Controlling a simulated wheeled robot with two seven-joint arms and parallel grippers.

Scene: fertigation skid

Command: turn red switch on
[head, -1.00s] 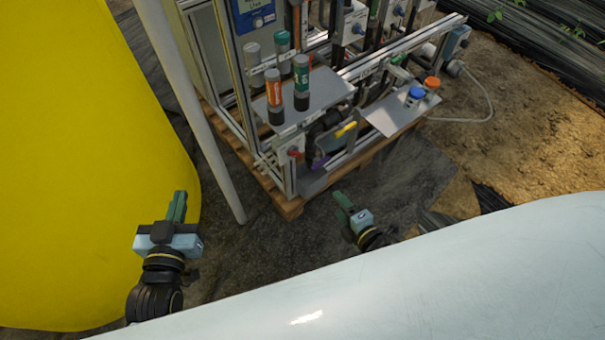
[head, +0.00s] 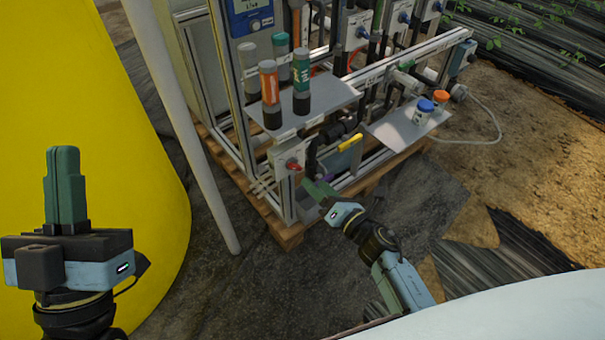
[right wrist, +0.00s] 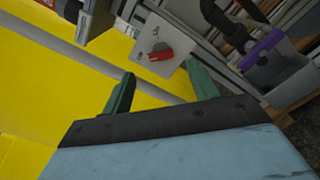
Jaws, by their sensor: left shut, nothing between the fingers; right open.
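The red switch (head: 293,165) is a red rotary knob on a pale grey box (head: 281,157) low on the front corner post of the skid. It also shows in the right wrist view (right wrist: 160,54), on its light plate (right wrist: 165,37), ahead of the fingers and apart from them. My right gripper (head: 314,188) is open and empty, just below and right of the switch in the head view; its green fingers show in the right wrist view (right wrist: 160,88). My left gripper (head: 64,152) is shut and empty at the left, in front of the yellow tank, far from the switch.
A shelf (head: 335,93) with several bottles stands above the switch box. A yellow-handled valve (head: 350,142) and a purple-rimmed part (right wrist: 262,47) are to its right. A white pole (head: 185,120) and a yellow tank (head: 150,200) stand left. Dark ground in front is clear.

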